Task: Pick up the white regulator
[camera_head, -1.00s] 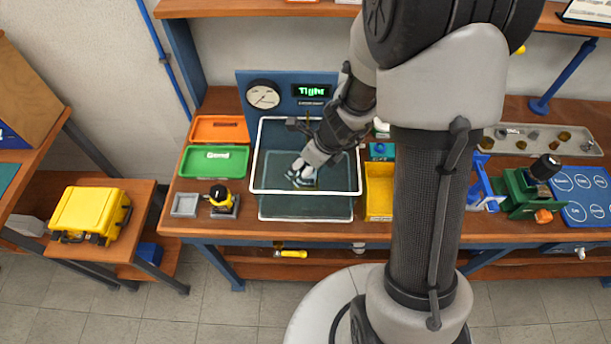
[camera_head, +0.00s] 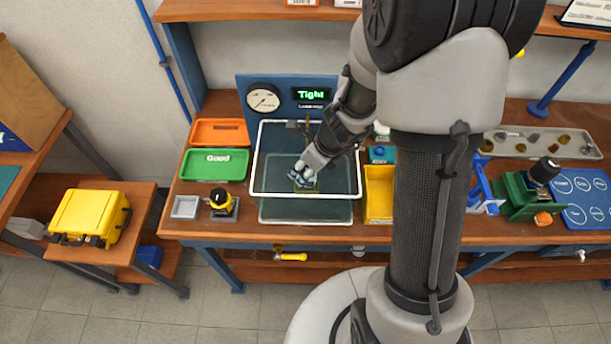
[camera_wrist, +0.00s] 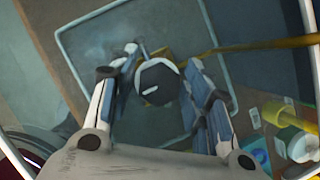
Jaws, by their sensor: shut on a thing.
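The white regulator (camera_wrist: 157,88) shows in the wrist view as a round body with a dark, many-sided top, a white mark and a pale rim. It sits between the two fingers of my gripper (camera_wrist: 158,92), which is shut on it. In the head view my gripper (camera_head: 304,181) points down inside the white-rimmed clear tank, over its middle. The fingers hide most of the regulator there. I cannot tell whether it touches the tank floor.
The white-rimmed tank (camera_head: 254,165) surrounds my gripper. Behind it stands a blue panel with a gauge (camera_head: 263,98) and a lit "Tight" display (camera_head: 311,94). Green (camera_head: 214,164) and orange (camera_head: 219,131) trays lie left. A yellow bin (camera_head: 378,194) stands right.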

